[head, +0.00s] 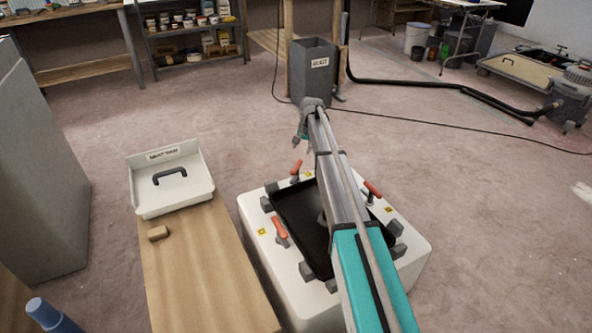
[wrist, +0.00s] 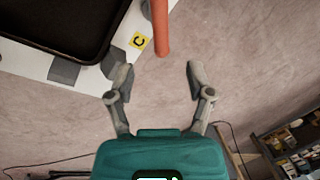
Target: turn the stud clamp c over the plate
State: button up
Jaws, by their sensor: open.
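In the wrist view, the yellow label marked C (wrist: 138,41) sits on the white box's rim beside the black plate (wrist: 55,25). The orange handle of stud clamp c (wrist: 161,28) points away from the plate, past the rim, its far end out of view. My gripper (wrist: 157,70) is open and empty, fingers apart, with the handle ahead of the gap and not between them. In the head view, my gripper (head: 302,142) is above the box's far side, near an orange-handled clamp (head: 296,168) that appears to be c. My arm hides part of the plate.
Two other orange-handled clamps (head: 279,228) (head: 373,188) and several grey blocks surround the plate on the white box (head: 415,262). A wooden bench (head: 195,265) with a white tray (head: 200,195) stands left. A grey bin (head: 313,75) stands beyond; open floor lies right.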

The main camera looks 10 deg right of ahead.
aim_at(296, 165)
jog(key=shift+w+a+f+b, duration=0.2)
jog(key=shift+a+f+b, duration=0.1)
jog(key=shift+f+b, duration=1.3)
jog(key=shift+w+a+f+b, duration=0.15)
jog(key=shift+a+f+b, duration=0.1)
jog(key=shift+f+b, duration=1.4)
jog(key=shift+w+a+f+b, duration=0.2)
jog(key=shift+a+f+b, duration=0.1)
jog(key=shift+f+b, duration=1.3)
jog(key=shift+f, duration=0.1)
jog(key=shift+c, duration=0.3)
grip_shut()
jog(key=shift+a, duration=0.3)
jog(key=shift+d, duration=0.15)
